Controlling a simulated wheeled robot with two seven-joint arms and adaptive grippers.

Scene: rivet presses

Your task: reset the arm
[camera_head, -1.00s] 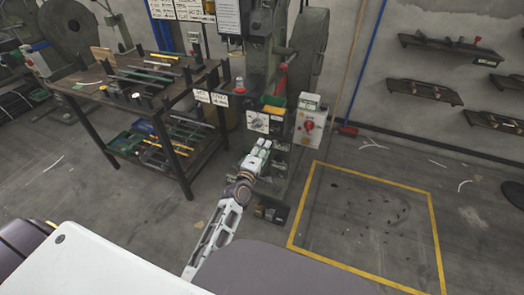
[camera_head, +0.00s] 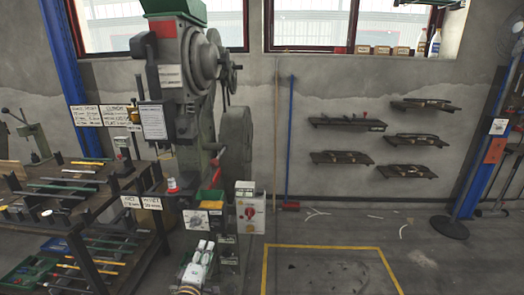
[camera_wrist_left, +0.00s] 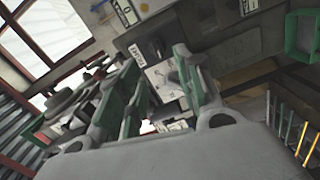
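My left gripper (camera_head: 203,246) shows at the bottom of the head view, in front of the lower part of the grey-green rivet press (camera_head: 190,65). In the left wrist view its two fingers stand apart with a gap between them (camera_wrist_left: 157,62), and I see nothing held. The wrist view is tilted and shows machine parts and a white label beyond the fingers. Most of my left arm is out of the head view. My right gripper is in neither current view.
A workbench (camera_head: 110,205) with tools stands left of the press. A control box with a red knob (camera_head: 250,208) is on the press's right. A yellow floor outline (camera_head: 320,247) lies right of it. Wall shelves (camera_head: 347,123) hold dark parts.

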